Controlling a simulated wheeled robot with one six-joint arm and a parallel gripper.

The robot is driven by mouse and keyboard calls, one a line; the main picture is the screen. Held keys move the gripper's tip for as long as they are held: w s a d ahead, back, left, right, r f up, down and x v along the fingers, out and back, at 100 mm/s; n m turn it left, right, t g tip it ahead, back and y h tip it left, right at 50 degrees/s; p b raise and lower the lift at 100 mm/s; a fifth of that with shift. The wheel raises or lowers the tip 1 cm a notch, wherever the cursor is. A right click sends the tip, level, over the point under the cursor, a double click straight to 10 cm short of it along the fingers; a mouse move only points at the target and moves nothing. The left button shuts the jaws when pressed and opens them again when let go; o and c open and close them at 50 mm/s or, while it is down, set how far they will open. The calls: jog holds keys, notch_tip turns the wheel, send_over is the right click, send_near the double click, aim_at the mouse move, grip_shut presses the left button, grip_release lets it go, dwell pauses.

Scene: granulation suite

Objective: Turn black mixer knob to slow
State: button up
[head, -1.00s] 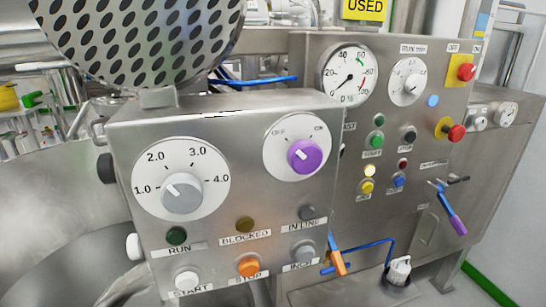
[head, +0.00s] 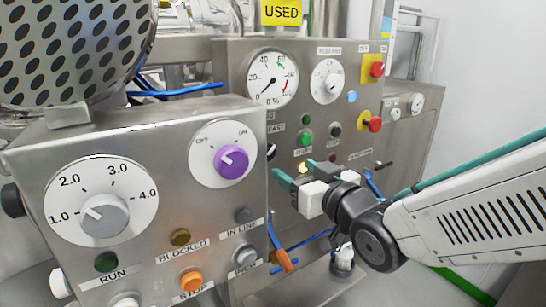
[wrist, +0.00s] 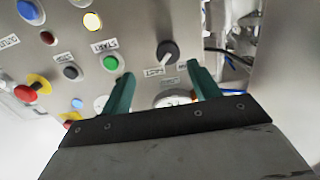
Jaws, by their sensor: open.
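The black mixer knob (wrist: 167,52) is on the steel panel in the wrist view, with a white pointer mark on its lower side. Two small labels sit below it there, too small to read. In the head view the knob (head: 271,151) is mostly hidden behind the edge of the front control box; a label above it reads FAST. My gripper (wrist: 160,75) is open and empty, its teal fingers spread to either side of the knob in the wrist picture, apart from it. In the head view my gripper (head: 297,172) is in front of the rear panel.
The green START button (wrist: 111,63) is close to the left finger in the wrist view. The front control box (head: 150,150) stands to the left of my gripper, with a purple knob (head: 232,162). A red emergency button (head: 375,124) sits on the rear panel's right.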

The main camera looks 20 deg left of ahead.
aim_at(273, 156)
jog(key=shift+y, duration=0.4)
jog(key=x, duration=0.8)
jog(key=shift+s+a+r, duration=0.1)
jog(key=shift+s+a, duration=0.2)
jog(key=shift+a, duration=0.05)
jog(key=c, duration=1)
